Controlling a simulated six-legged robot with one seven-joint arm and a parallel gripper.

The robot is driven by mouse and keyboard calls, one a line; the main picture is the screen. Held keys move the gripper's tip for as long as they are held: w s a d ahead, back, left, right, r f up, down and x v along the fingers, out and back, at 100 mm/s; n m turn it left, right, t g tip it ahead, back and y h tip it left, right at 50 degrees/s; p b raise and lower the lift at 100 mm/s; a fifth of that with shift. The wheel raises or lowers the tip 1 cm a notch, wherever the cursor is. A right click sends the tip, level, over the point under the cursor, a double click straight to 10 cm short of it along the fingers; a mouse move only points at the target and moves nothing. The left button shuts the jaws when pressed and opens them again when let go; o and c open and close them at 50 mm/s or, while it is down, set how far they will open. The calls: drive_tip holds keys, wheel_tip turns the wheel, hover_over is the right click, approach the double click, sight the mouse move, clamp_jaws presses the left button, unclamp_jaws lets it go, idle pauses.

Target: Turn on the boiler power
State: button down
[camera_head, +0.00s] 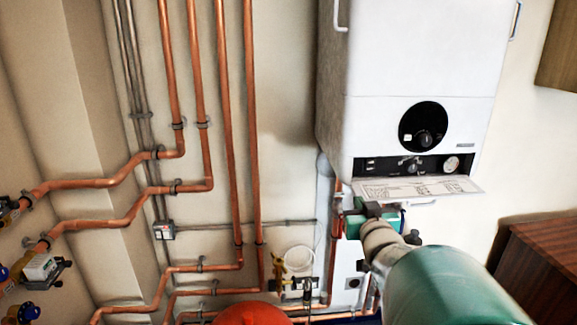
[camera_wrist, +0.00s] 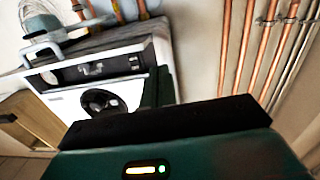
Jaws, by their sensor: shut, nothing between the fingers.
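The white boiler (camera_head: 421,65) hangs on the wall at upper right in the head view. Its front has a round black dial (camera_head: 423,126). Below is a dark control strip (camera_head: 405,167) with small switches, a knob and a white gauge, above a tilted printed flap (camera_head: 418,188). The boiler also shows, apparently upside down, in the wrist view (camera_wrist: 135,65). A small grey box with a red mark (camera_head: 163,231) sits on the wall at left; its role is unclear. My gripper (camera_head: 372,210) is shut and empty, just below the flap's left end; its fingertips are hard to make out.
Copper pipes (camera_head: 229,130) run down the wall left of the boiler. A brown wooden cabinet (camera_head: 541,265) stands at lower right.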

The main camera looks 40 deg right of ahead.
sight(370, 163)
drive_tip(key=s+d+t, duration=0.2)
drive_tip(key=s+d, duration=0.3)
drive_tip(key=shift+s+d+r+t+h, duration=0.15)
drive_tip(key=shift+s+r+t+h, duration=0.15)
drive_tip(key=shift+s+t, duration=0.1)
drive_tip(key=x, duration=1.4)
drive_tip(key=shift+w+f, duration=0.1)
